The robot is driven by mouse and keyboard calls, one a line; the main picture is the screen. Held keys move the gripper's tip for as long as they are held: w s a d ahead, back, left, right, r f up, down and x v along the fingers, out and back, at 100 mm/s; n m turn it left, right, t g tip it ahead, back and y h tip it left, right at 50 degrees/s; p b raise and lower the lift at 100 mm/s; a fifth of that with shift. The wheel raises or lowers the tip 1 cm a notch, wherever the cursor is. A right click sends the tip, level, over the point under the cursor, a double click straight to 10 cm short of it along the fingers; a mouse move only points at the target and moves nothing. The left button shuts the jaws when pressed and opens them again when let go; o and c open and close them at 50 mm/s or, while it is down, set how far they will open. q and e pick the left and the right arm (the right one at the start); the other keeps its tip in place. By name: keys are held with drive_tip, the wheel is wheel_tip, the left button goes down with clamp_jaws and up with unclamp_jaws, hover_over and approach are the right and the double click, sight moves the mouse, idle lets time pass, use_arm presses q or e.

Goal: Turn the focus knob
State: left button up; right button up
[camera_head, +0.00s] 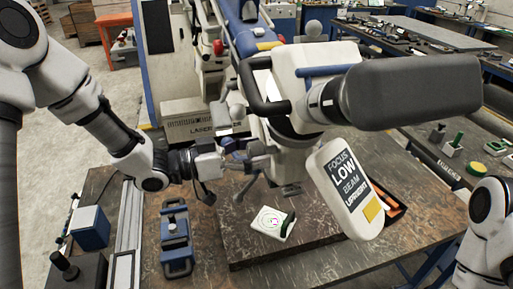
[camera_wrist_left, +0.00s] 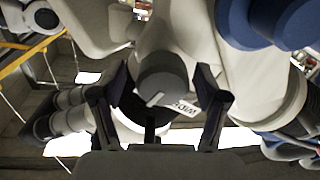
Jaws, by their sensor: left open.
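In the left wrist view a dark grey round knob (camera_wrist_left: 161,79) with a pale pointer line sits on the white microscope head. A small label (camera_wrist_left: 185,107) with dark letters is beside it. My left gripper (camera_wrist_left: 160,90) is open, with one finger on each side of the knob. Gaps show between fingers and knob, and it is not gripped. In the head view my left gripper (camera_head: 256,156) reaches in from the left under the microscope head (camera_head: 290,128); I cannot make out the knob there. My right gripper is out of view.
A white panel (camera_head: 345,188) reading "FOCUS LOW BEAM" hangs right of the head.

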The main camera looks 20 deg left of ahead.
use_arm(q)
drive_tip(key=shift+w+f, duration=0.1)
drive_tip(key=shift+w, duration=0.1)
drive_tip(key=c, duration=1.2)
drive_tip(key=shift+o, duration=0.2)
drive_tip(key=m+b, duration=0.2)
drive_tip(key=b, duration=0.1)
drive_tip(key=shift+f, duration=0.15)
drive_tip(key=m+b, duration=0.2)
drive_tip(key=shift+m+b, duration=0.3)
drive_tip(key=shift+r+m+b, duration=0.2)
drive_tip(key=shift+m+b, duration=1.05)
drive_tip(key=shift+m, duration=0.05)
